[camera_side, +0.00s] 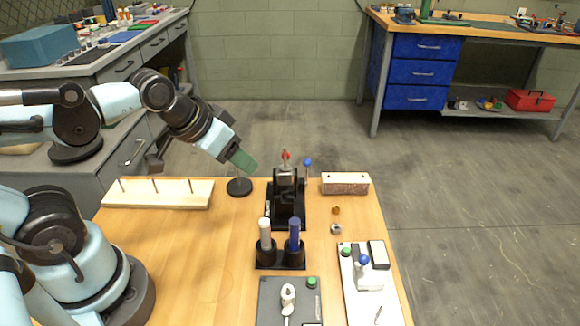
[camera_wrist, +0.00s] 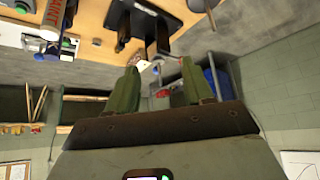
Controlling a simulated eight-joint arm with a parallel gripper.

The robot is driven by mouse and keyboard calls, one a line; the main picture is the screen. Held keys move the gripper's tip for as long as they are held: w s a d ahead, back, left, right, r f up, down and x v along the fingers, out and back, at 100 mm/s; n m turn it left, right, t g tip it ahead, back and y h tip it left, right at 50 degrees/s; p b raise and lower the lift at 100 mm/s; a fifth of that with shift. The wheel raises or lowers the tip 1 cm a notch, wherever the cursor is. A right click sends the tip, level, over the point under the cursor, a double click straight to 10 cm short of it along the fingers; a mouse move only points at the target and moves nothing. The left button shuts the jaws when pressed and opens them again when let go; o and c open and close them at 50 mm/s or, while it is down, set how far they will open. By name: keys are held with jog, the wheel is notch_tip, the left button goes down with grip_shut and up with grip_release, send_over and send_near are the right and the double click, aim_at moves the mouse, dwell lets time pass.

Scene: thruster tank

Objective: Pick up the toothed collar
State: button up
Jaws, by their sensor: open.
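My gripper (camera_side: 243,160) has green fingers and hangs above the back left part of the wooden table, left of a black stand. In the wrist view my gripper (camera_wrist: 159,68) shows its two fingers spread apart with nothing held between them. I cannot clearly pick out the toothed collar. Two small pieces lie on the table right of the black stand: a gold-brown piece (camera_side: 336,210) and a silver-grey piece (camera_side: 335,229) just in front of it. Both are too small to show teeth. My gripper is well to the left of both and above them.
The black stand (camera_side: 287,207) is upright between my gripper and the small pieces. A black holder (camera_side: 281,264) carries a white and a blue cylinder. A pegged wooden board (camera_side: 157,194) lies left, a wooden block (camera_side: 345,183) back right. Two panels (camera_side: 290,300) (camera_side: 390,300) fill the front.

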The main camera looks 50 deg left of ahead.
jog(key=w+d+r+n+g, duration=0.1)
jog(key=w+d+r+g, duration=0.1)
jog(key=w+d+g, duration=0.35)
jog(key=n+g, duration=0.2)
send_over(335, 233)
notch_tip(335, 233, down, 4)
jog(key=shift+t, duration=0.25)
jog(key=f, duration=0.6)
jog(key=shift+w, duration=0.2)
jog(key=shift+a+f, duration=0.15)
jog(key=shift+f, duration=2.85)
jog(key=shift+c, duration=0.4)
grip_shut()
